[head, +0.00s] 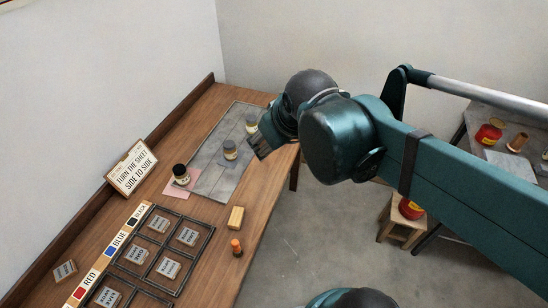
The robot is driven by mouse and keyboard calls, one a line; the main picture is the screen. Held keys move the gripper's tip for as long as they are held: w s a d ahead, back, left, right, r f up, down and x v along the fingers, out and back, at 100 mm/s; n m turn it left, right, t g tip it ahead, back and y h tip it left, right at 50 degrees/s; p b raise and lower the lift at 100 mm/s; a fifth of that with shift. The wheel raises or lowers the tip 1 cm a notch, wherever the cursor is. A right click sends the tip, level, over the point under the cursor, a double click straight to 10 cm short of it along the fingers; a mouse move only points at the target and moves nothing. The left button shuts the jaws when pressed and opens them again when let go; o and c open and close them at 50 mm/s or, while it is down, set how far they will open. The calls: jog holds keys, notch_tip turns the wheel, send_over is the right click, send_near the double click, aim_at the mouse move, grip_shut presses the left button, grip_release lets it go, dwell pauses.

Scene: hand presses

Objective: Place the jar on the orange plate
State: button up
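A small jar with a black lid (181,174) stands upright on a pink square (190,187) on the wooden table. A second jar (230,150) stands farther back on the grey panel, over a bluish square. A third jar (251,122) stands near the far end of the panel, close to my gripper. I cannot make out a clearly orange plate; my arm hides part of the panel's far right. My gripper (259,147) hangs over the table's right edge, just right of the second jar. Its fingers are dark and small, so I cannot tell their opening.
A grey panel (208,180) lies on the wooden table. Nearer are a black-framed grid (150,262) of labelled tiles, a wooden block (236,217) and an orange-topped piece (236,247). A sign (131,167) leans at left. Red containers (489,133) sit at far right.

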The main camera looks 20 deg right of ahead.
jog(key=shift+s+a+f+m, duration=0.35)
jog(key=shift+s+m, duration=0.1)
jog(key=shift+s, duration=0.35)
jog(key=shift+s+a+f+m, duration=0.2)
jog(key=shift+s+f+m, duration=0.2)
jog(key=shift+s, duration=0.4)
jog(key=shift+s+a+f+m, duration=0.3)
jog(key=shift+s+m, duration=0.15)
jog(key=shift+s, duration=0.35)
